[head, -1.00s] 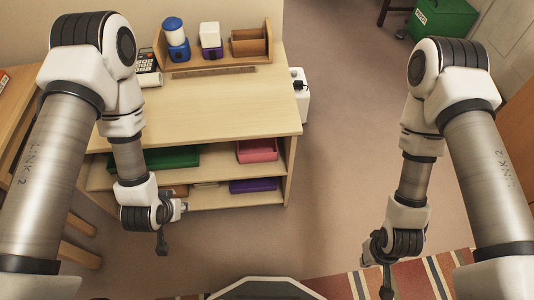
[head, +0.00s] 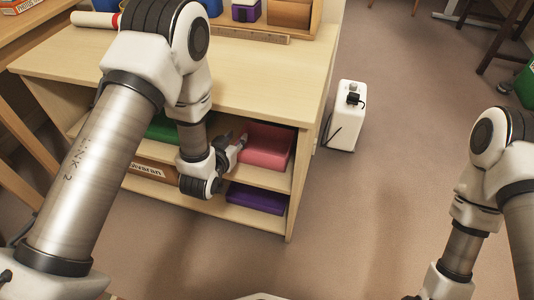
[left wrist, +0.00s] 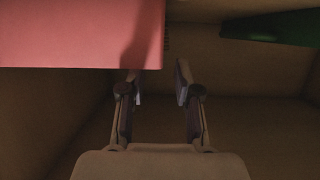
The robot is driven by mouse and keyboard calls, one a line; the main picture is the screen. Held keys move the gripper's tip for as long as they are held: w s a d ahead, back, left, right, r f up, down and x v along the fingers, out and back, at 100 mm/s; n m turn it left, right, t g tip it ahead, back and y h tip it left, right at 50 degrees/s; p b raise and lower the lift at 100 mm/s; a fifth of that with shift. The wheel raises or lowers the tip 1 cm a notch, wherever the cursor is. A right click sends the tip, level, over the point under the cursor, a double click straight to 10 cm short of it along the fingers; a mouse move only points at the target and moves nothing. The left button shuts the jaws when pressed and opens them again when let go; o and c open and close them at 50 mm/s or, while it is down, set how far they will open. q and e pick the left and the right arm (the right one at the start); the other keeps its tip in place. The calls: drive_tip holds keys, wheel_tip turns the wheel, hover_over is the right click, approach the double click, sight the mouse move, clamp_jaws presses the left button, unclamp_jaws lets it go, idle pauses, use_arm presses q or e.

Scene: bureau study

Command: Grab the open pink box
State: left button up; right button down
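The pink box (head: 266,150) sits on the upper shelf of the desk, at the shelf's right end. In the left wrist view its pink side (left wrist: 75,38) fills the top left. My left gripper (head: 238,141) is just left of the pink box at the shelf's front. In the left wrist view the fingers of my left gripper (left wrist: 155,76) are apart with nothing between them. The left fingertip is close to the box's edge; I cannot tell whether it touches. My right gripper is out of view below the lower right edge.
A purple box (head: 257,198) lies on the lower shelf below. A green box (head: 162,128) is to the left, partly hidden by my left arm. The desk top (head: 262,82) is above the shelves. A white case (head: 344,117) stands on open floor at right.

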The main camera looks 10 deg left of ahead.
sight(240, 135)
use_arm(q)
drive_tip(key=b+x, duration=0.1)
drive_tip(key=x, duration=0.2)
drive_tip(key=shift+w+f, duration=0.1)
drive_tip(key=shift+f, duration=0.2)
clamp_jaws()
drive_tip(key=shift+r, duration=0.1)
